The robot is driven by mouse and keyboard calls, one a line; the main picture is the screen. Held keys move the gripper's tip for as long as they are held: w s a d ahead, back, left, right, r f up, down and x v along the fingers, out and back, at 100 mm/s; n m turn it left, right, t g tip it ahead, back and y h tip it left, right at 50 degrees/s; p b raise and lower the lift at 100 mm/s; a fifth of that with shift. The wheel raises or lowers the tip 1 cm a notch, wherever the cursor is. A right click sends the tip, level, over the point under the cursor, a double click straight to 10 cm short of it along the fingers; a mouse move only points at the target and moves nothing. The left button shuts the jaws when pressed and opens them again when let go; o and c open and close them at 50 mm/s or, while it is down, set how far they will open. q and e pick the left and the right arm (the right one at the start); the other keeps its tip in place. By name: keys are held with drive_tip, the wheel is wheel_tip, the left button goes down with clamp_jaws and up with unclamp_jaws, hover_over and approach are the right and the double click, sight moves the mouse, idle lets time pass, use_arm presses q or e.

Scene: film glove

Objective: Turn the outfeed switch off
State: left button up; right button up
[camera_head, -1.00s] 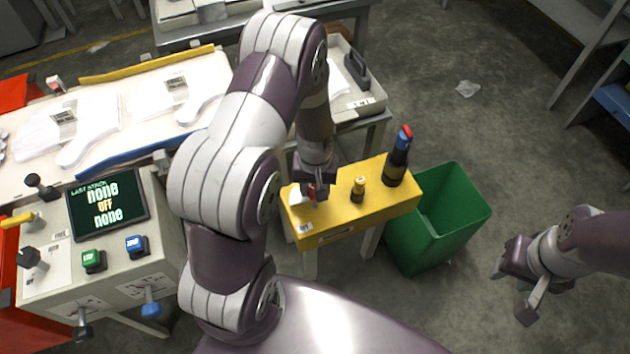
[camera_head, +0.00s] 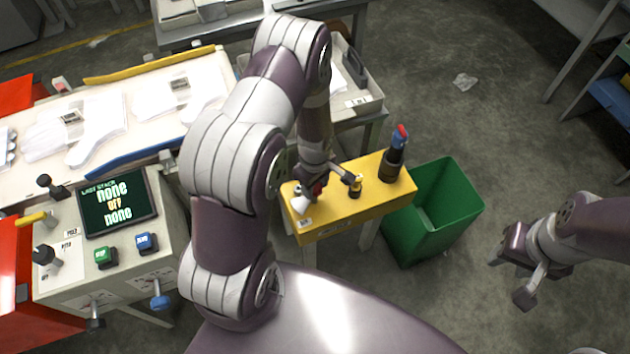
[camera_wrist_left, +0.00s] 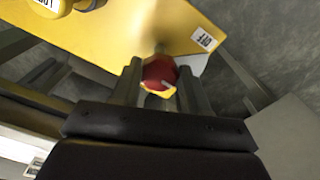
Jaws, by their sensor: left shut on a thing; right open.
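A yellow bench (camera_head: 375,195) stands right of my left arm. A red rounded knob (camera_head: 318,187) with some yellow at its base is at its left end. My left gripper (camera_head: 322,182) is down at that end, shut on the red knob. In the left wrist view the knob (camera_wrist_left: 160,74) sits between the two fingers (camera_wrist_left: 160,90). A small label, apparently "OFF", is on the bench beside it (camera_wrist_left: 204,40). Which way the switch is set I cannot tell. My right gripper (camera_head: 520,275) is open and empty, away at the right.
A yellow and black knob (camera_head: 355,187) and a dark post with red and blue top (camera_head: 396,155) stand on the bench. A green bin (camera_head: 440,215) is right of it. A control panel (camera_head: 55,230) with screen (camera_head: 115,203) is at left. Floor at right is mostly free.

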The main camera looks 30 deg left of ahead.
use_arm(q)
drive_tip(key=shift+n, duration=0.6)
drive_tip(key=o, duration=1.1)
drive_tip(key=shift+c, duration=0.2)
drive_tip(key=shift+r, duration=0.15)
wheel_tip(320, 180, up, 12)
drive_tip(key=p, duration=0.1)
drive_tip(key=shift+r+p, duration=0.25)
drive_tip(key=shift+p, duration=0.1)
